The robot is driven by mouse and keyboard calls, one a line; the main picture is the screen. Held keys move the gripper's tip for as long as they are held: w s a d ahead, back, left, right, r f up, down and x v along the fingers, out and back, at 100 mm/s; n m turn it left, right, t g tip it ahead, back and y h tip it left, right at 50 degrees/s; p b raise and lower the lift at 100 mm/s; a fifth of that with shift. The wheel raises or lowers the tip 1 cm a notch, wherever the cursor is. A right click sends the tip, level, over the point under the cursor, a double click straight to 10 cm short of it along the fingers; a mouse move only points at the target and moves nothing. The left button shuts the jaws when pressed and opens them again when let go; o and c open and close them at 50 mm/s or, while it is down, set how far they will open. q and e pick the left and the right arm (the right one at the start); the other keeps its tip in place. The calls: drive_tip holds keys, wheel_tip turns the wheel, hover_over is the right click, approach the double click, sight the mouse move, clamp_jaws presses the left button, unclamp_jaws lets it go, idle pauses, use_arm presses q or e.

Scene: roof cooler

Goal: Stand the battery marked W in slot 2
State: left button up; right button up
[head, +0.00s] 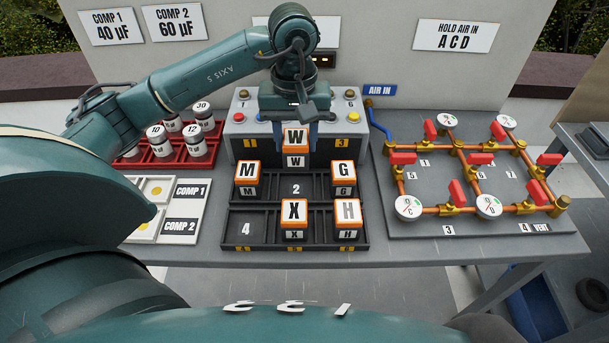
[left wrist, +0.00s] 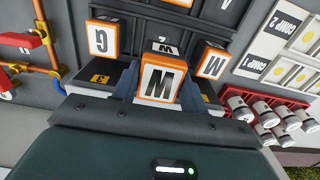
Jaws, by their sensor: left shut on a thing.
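The battery marked W (head: 295,142), a white block with orange edges, hangs upright between the blue fingers of my left gripper (head: 295,130). It also shows large and upside down in the left wrist view (left wrist: 164,84). It is apart from slot 2 (head: 296,189), whose number is visible on its bare floor, and appears above and behind it. The battery marked M (head: 246,180) stands left of slot 2. The battery marked G (head: 343,180) stands right of it. My right gripper is not in view.
The front row holds the X battery (head: 295,214) and H battery (head: 347,215); slot 4 (head: 246,229) is empty. A grey box (head: 241,128) with buttons stands behind. Red racks of jars (head: 196,158) are left, copper pipes with red valves (head: 450,210) right.

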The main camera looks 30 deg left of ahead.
sight(295, 156)
use_arm(q)
wheel_tip(295, 156, down, 4)
drive_tip(key=shift+s+a, duration=0.1)
drive_tip(key=shift+f, duration=0.3)
wheel_tip(295, 156, down, 3)
drive_tip(key=shift+f+p, duration=0.1)
drive_tip(key=shift+p, duration=0.35)
drive_tip(key=shift+f, duration=0.25)
drive_tip(key=o, duration=0.8)
drive_tip(key=shift+f+b, duration=0.1)
drive_tip(key=shift+b, duration=0.2)
drive_tip(key=shift+c, duration=0.2)
drive_tip(key=o, duration=0.4)
drive_tip(key=shift+o, duration=0.2)
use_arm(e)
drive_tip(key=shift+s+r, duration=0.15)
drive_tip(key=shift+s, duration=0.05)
